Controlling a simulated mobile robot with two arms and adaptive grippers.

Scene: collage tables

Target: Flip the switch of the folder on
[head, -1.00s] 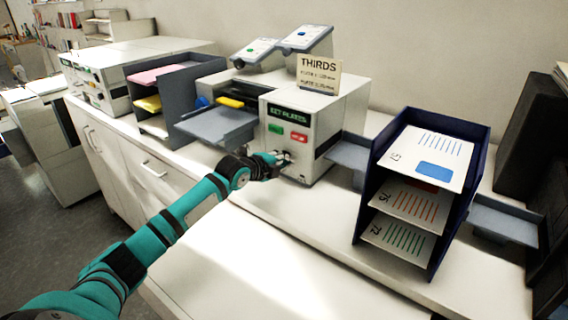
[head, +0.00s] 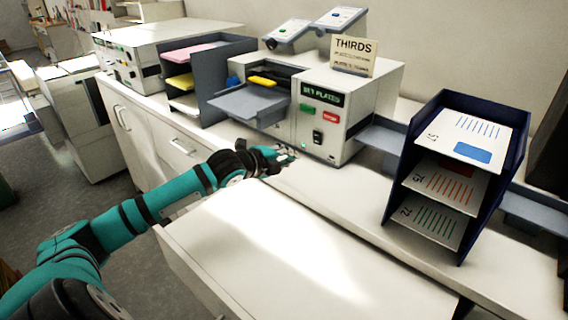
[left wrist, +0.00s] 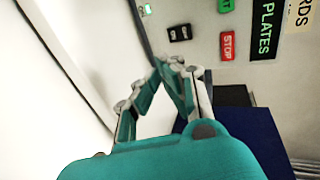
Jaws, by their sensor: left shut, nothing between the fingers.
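The folder (head: 358,108) is a white machine with a THIRDS sign on top and a dark display on its front. Its black rocker switch (head: 317,137) is low on the front panel, below a red button. The switch also shows in the left wrist view (left wrist: 180,33), with white lettering on it. A small green light (left wrist: 146,10) glows near it. My left gripper (head: 286,154) is shut and empty, in front of the panel, left of and below the switch. In the left wrist view its fingertips (left wrist: 172,62) appear apart from the switch.
A green button (head: 307,108) and the red STOP button (head: 330,117) are above the switch. A dark blue paper rack (head: 387,188) stands at the right. A grey feed tray (head: 245,104) juts out at the left. The counter in front is clear.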

